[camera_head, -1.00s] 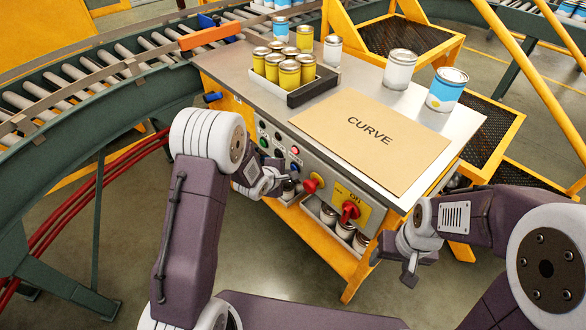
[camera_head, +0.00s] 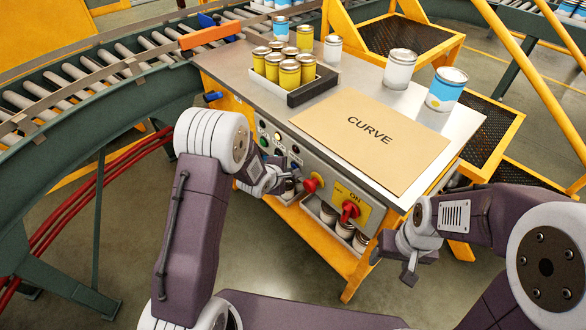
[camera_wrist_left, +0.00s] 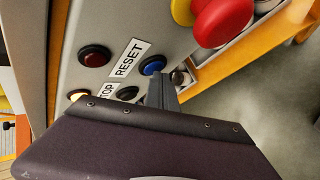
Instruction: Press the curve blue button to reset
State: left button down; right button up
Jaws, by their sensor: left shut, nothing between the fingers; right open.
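The blue button (camera_wrist_left: 152,66) is on the grey control panel, beside the white RESET label (camera_wrist_left: 130,58) in the left wrist view. My left gripper (camera_wrist_left: 162,80) is shut and empty, its fingertips right at the lower edge of the blue button. I cannot tell whether they press it. In the head view the left gripper (camera_head: 287,175) is at the panel front, and the arm hides part of the buttons. My right gripper (camera_head: 392,264) is open and empty, in front of the table's right part.
A dark red button (camera_wrist_left: 95,56), a dark button (camera_wrist_left: 128,93) and a red knob (camera_wrist_left: 222,20) are near the blue button. The table (camera_head: 245,84) carries a CURVE sign (camera_head: 350,155), yellow cans (camera_head: 290,74) and other cans. A roller conveyor (camera_head: 60,80) curves at left.

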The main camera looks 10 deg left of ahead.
pick_arm(q)
jog(key=shift+s+a, duration=0.1)
dwell(0.3)
jog(key=shift+s+a, duration=0.4)
jog(key=shift+s, duration=0.2)
jog(key=shift+a, duration=0.1)
jog(key=shift+s+a+p, duration=0.3)
jog(key=shift+s+a, duration=0.45)
jog(key=shift+s, duration=0.25)
jog(key=shift+s+a+p, duration=0.3)
jog(key=shift+s+a, duration=0.4)
jog(key=shift+s, duration=0.25)
